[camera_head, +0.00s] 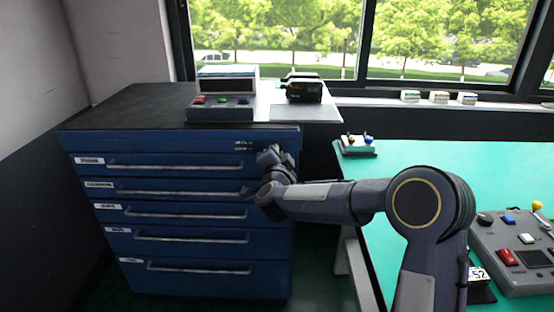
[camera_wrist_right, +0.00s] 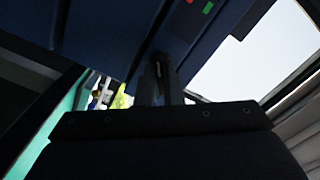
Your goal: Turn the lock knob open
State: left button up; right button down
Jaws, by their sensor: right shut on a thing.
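The lock knob is at the top right of the blue drawer cabinet (camera_head: 180,240), just below the green and red lock labels (camera_head: 244,145). My right gripper (camera_head: 270,156) is up against the cabinet front there and is shut on the knob. In the right wrist view the gripper fingers (camera_wrist_right: 158,84) reach the blue panel, with the green and red marks above and to the right. The knob is mostly hidden between the fingers, so its angle cannot be told. My left gripper is not in view.
Several drawers with long bar handles (camera_head: 180,214) are shut below. A button box (camera_head: 221,108) and a dark device (camera_head: 304,90) stand on top. A green table (camera_head: 440,160) with a control panel (camera_head: 520,255) is on the right, beside my right arm.

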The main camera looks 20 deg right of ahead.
jog(key=shift+f+m+b, duration=0.1)
jog(key=shift+m+b, duration=6.8)
jog(key=shift+m, duration=1)
jog(key=c, duration=1.6)
grip_release()
jog(key=shift+o, duration=0.2)
jog(key=shift+s, duration=0.1)
